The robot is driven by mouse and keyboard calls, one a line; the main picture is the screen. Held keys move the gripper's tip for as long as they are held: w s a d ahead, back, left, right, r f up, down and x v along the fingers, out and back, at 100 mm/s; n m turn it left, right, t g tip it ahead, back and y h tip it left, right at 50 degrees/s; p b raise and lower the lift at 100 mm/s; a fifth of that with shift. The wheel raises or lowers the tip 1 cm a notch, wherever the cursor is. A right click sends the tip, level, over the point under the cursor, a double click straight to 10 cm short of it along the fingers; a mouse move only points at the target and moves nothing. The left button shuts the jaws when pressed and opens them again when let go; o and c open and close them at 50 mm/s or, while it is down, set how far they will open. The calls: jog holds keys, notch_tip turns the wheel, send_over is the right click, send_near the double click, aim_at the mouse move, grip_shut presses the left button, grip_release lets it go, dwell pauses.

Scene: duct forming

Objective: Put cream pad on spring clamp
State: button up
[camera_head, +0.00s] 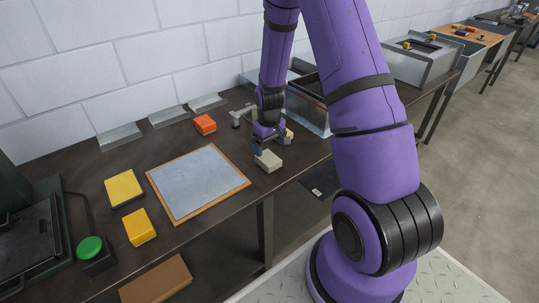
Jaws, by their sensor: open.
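A cream pad (268,162) lies on the dark bench near its front edge, right of the blue-grey sheet. My gripper (259,148) points down just behind the pad, open, with its fingertips very close to it. I cannot tell whether they touch. A small grey metal piece (238,120), which may be the spring clamp, stands behind and to the left of my gripper. Part of it is hidden by my wrist. Another small cream piece (289,134) shows just right of my gripper.
A blue-grey sheet with a wooden border (192,214) lies mid-bench. Two yellow blocks (123,188) and a green button (90,247) are to its left. An orange block (205,124) and grey metal pieces (119,136) sit along the wall. A metal box (310,112) stands behind my arm.

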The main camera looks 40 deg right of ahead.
notch_tip(320, 180, up, 5)
notch_tip(320, 180, up, 12)
jog(key=t, duration=0.1)
send_over(269, 159)
jog(key=s+a, duration=0.2)
jog(key=a, duration=0.1)
jog(key=s+a+r+t, duration=0.1)
jog(key=s+a+r, duration=0.15)
jog(key=r, duration=0.25)
jog(key=s+a+r+t, duration=0.1)
jog(key=s+a+r, duration=0.15)
jog(key=r, duration=0.25)
jog(key=s+a+r+t, duration=0.1)
jog(key=s+a+r, duration=0.1)
jog(key=s+r, duration=0.3)
jog(key=s+a+r+t, duration=0.1)
jog(key=s+r, duration=0.4)
jog(key=s, duration=0.9)
jog(key=shift+a+r, duration=0.4)
jog(key=shift+a, duration=0.5)
jog(key=shift+w, duration=0.1)
